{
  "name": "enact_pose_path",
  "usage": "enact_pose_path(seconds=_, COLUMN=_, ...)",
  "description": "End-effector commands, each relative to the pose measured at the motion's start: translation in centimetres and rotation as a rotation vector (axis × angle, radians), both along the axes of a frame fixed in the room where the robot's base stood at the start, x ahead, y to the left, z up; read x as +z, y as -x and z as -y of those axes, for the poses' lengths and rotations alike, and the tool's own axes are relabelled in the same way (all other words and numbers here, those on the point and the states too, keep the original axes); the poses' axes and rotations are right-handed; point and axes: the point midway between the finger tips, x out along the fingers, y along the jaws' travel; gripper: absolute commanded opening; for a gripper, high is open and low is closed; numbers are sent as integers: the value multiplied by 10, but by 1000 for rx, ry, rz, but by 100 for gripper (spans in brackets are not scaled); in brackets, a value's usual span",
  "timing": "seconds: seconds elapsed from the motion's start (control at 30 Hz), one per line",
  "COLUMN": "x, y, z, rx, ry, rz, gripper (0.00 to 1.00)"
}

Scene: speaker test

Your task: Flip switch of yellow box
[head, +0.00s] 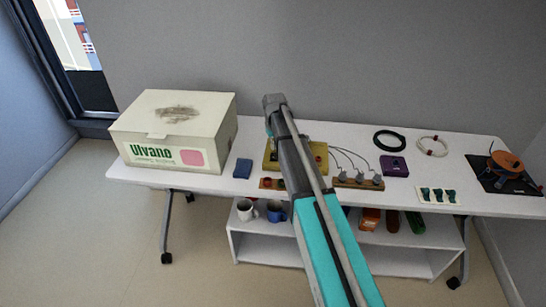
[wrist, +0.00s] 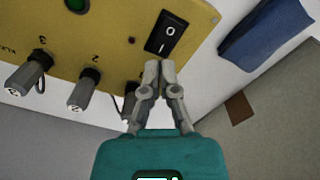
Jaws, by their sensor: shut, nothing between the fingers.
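The yellow box (head: 318,158) stands on the white table, partly hidden behind my arm in the head view. In the wrist view the yellow box (wrist: 110,33) fills the upper left. Its black rocker switch (wrist: 167,34), marked O and I, sits near the box's edge. My gripper (wrist: 160,66) is shut and empty, with its fingertips right at the near end of the switch. I cannot tell whether they touch it. In the head view my gripper is hidden behind my arm.
A green button (wrist: 76,5) and numbered grey plugs (wrist: 87,92) are on the box. A blue block (head: 243,168) lies to its left, near a large Ulvano carton (head: 177,130). A purple box (head: 394,165) and cables stand right. Mugs (head: 276,211) sit on the shelf below.

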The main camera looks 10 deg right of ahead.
Motion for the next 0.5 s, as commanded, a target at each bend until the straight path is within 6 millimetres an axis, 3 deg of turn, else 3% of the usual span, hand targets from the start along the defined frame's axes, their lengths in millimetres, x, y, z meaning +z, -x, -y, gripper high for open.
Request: enact_pose_path(seconds=0.5, x=-5, y=0, z=0, rx=0, ry=0, rz=0, gripper=0)
